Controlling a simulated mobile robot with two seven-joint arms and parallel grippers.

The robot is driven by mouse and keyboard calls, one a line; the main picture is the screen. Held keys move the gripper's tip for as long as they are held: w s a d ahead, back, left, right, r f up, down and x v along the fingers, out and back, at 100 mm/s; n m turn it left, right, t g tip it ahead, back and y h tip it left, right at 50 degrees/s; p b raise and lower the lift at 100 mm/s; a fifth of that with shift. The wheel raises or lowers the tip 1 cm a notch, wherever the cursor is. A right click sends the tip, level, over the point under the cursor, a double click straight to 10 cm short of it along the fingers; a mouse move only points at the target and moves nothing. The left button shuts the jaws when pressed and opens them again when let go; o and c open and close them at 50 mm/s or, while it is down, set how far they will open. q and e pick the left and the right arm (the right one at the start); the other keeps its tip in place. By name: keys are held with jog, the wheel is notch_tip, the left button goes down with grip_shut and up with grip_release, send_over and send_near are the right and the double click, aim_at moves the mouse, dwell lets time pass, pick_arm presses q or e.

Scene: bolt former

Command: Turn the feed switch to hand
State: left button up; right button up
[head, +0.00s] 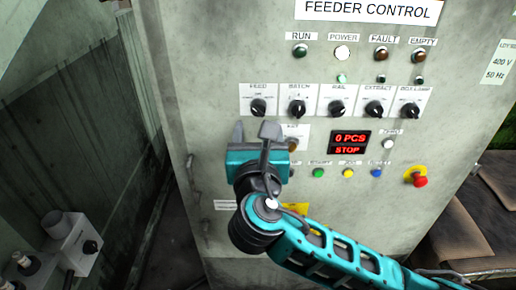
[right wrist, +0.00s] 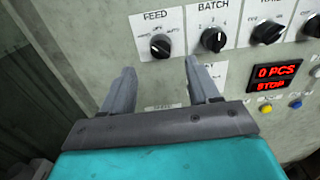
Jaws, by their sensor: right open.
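The feed switch (head: 258,107) is a black rotary knob on a white plate labelled FEED, leftmost in the row of knobs on the grey feeder control panel (head: 230,60). In the right wrist view the feed switch (right wrist: 160,46) sits beyond and between my fingertips, a little above them. Its pointer angle is too small to read surely. My right gripper (head: 255,132) is open and empty, just below the feed switch in the head view and apart from it. In the right wrist view both fingers of the right gripper (right wrist: 160,78) point toward the panel. My left gripper is not in view.
The batch knob (head: 298,108) is close on the right, with several similar knobs beyond. A red display (head: 350,142) reads 0 PCS STOP. A red emergency button (head: 419,180) and coloured buttons sit lower. A grey box (head: 73,243) stands at lower left.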

jog(key=s, duration=0.5)
jog(key=shift+s, duration=0.25)
jog(key=s+d+f+m+g+y, duration=0.1)
jog(key=d+f+m+g, duration=0.15)
jog(key=f+m, duration=0.6)
jog(key=s+d+f+m+g+y, duration=0.15)
jog(key=f+m+g, duration=0.25)
jog(key=f+m, duration=0.45)
jog(key=s+d+f+m, duration=1)
jog(key=d+f+m, duration=0.4)
jog(key=m, duration=0.2)
jog(key=shift+s+m+g, duration=0.3)
jog(key=shift+s+g, duration=0.05)
jog(key=shift+s, duration=0.05)
